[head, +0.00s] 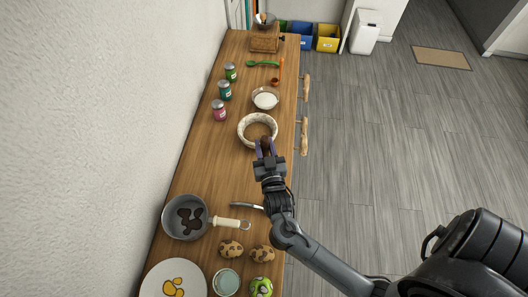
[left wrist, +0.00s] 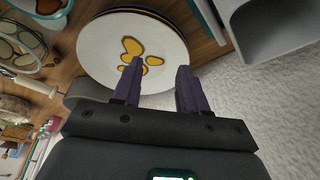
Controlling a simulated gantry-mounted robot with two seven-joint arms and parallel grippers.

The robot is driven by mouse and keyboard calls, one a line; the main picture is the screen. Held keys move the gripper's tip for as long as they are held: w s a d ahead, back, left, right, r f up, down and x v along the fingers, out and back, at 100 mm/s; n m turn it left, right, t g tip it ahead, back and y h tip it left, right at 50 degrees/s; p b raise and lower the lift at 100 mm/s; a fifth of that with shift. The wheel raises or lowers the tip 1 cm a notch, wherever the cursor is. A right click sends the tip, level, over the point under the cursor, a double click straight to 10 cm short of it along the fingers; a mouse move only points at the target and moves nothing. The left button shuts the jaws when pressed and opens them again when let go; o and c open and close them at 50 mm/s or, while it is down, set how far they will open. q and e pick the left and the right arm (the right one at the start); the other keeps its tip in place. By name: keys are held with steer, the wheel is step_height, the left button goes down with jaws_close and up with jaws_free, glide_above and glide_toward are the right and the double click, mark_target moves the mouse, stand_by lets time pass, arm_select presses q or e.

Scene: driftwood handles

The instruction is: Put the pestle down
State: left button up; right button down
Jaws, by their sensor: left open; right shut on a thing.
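My right gripper (head: 265,148) is shut on a small dark brown piece, which I take to be the pestle (head: 266,140). It is at the near rim of the pale speckled mortar (head: 243,137). Most of the pestle is hidden by the fingers, and I cannot tell whether it touches the mortar. My left gripper is not in the head view. In the left wrist view the left gripper (left wrist: 158,66) is open and empty, in front of a white plate (left wrist: 100,48) with yellow patches.
A white bowl (head: 265,98), several jars (head: 225,90) and a green spoon (head: 262,64) lie beyond the mortar. A pan (head: 172,222), cookies (head: 231,249) and the plate (head: 155,284) are nearer. Bare wood (head: 205,158) lies left of the mortar. Driftwood handles (head: 304,136) stick out right.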

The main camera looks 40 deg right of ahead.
mark_target(264, 153)
arm_select(q)
steer(key=shift+d+f, duration=0.1)
steer(key=shift+d, duration=0.05)
arm_select(e)
steer(key=shift+w+f, duration=0.1)
steer(key=shift+f, duration=1.95)
arm_select(q)
steer(key=shift+f, duration=0.1)
arm_select(e)
steer(key=shift+f, duration=0.1)
steer(key=shift+f, duration=0.15)
steer(key=c, duration=0.8)
jaws_free()
